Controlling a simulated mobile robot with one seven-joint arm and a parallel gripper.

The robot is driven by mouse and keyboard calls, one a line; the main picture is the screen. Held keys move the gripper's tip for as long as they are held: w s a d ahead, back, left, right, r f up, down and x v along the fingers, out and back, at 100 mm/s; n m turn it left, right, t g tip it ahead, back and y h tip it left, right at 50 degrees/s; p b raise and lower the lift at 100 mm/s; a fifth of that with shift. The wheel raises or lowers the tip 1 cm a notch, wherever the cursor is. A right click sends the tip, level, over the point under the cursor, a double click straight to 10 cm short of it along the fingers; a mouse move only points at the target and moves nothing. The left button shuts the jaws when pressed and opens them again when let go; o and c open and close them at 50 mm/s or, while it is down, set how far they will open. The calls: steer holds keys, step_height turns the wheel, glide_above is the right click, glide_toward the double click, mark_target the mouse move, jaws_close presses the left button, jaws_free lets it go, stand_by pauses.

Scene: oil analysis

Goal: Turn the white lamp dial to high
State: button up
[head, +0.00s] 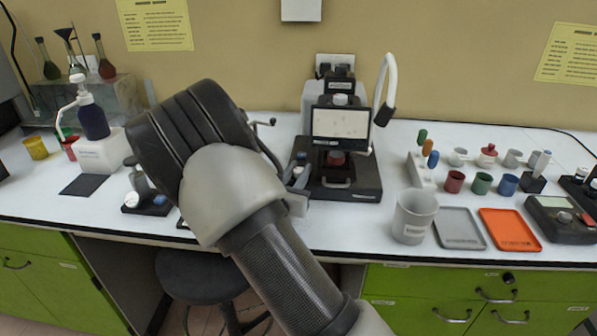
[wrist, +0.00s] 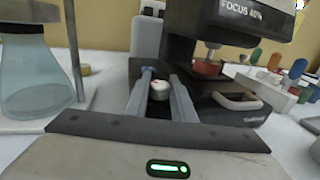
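The white lamp dial (wrist: 159,90) shows in the wrist view as a small white knob with a small reddish mark on top. It is on the dark base of the microscope-like instrument (head: 340,180), at its left side. My gripper (wrist: 161,76) is open, with one finger on each side of the dial. A narrow gap seems to show beside the dial, and I cannot tell whether either finger touches it. In the head view my gripper (head: 297,176) is at the instrument's left edge, and I cannot make out the dial there.
The instrument's screen, partly seen in the wrist view (wrist: 240,15), reads "FOCUS 40%". A red part (wrist: 207,68) and a light handle (wrist: 237,101) are right of the fingers. A glass flask (wrist: 38,75) stands left. A grey beaker (head: 414,216) stands right of the instrument.

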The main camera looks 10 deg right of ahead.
steer(key=shift+w+r+m+g+h+p, duration=0.1)
steer(key=shift+r+m+g+h+p, duration=0.1)
steer(key=shift+m+g+h+p, duration=0.55)
steer(key=shift+f+m+g+h, duration=0.15)
steer(key=shift+m+g+h, duration=1.4)
steer(key=shift+g+h, duration=0.25)
steer(key=o, duration=0.8)
steer(key=p+v, duration=0.1)
steer(key=v, duration=1.6)
steer(key=shift+s+a+f, duration=0.1)
steer(key=shift+s, duration=0.2)
